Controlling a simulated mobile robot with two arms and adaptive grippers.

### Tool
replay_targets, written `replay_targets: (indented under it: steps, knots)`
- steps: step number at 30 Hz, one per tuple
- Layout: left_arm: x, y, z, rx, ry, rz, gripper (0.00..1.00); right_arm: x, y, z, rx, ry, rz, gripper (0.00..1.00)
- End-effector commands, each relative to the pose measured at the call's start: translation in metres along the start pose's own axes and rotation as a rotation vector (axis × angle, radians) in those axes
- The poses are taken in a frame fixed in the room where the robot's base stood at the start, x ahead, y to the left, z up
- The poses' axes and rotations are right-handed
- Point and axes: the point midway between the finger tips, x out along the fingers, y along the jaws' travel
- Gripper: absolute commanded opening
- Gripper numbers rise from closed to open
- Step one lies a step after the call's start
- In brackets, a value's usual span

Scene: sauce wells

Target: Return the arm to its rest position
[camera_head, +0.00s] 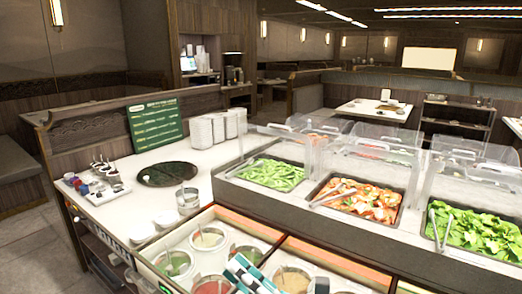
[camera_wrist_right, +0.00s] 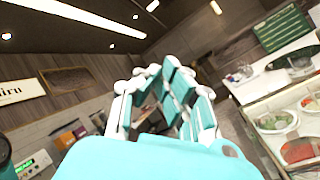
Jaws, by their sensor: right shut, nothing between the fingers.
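My right gripper (camera_head: 252,274), teal with white and dark parts, shows at the bottom middle of the head view, in front of the sauce wells in the picture. Its teal and white fingers also show in the right wrist view (camera_wrist_right: 160,78), where they are shut with nothing held. The wrist view looks past them at a wall, the ceiling and the counter at the right. My left gripper is in neither view. The rest of my right arm is mostly out of the head view.
Sauce wells with green (camera_head: 174,263), red (camera_head: 212,286) and pale (camera_head: 207,238) sauces lie around the gripper in the picture. Clear guards (camera_head: 372,160) stand over the salad trays at the right. White bowls (camera_head: 166,218), a black round plate (camera_head: 167,174) and a green menu board (camera_head: 156,122) are at the left.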

Motion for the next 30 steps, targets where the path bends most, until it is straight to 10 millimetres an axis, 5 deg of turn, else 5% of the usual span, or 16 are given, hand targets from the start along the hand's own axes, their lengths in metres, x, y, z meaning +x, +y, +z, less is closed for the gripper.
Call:
replay_targets:
  steps: [3,6,12,18,30]
  knots:
    - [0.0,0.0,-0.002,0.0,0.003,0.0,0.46,-0.045,-0.045,0.048,0.403,-0.371,-0.214,0.0]
    - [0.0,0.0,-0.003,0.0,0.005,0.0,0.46,-0.106,-0.09,0.062,0.721,-0.666,-0.394,0.0]
    - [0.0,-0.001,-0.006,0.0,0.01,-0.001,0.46,-0.24,-0.144,0.021,1.222,-1.171,-0.72,0.0]
    - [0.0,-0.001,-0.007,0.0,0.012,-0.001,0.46,-0.328,-0.145,-0.042,1.496,-1.509,-0.957,0.0]
    - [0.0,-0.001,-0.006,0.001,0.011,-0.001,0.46,-0.418,-0.096,-0.13,1.733,-1.922,-1.282,0.0]
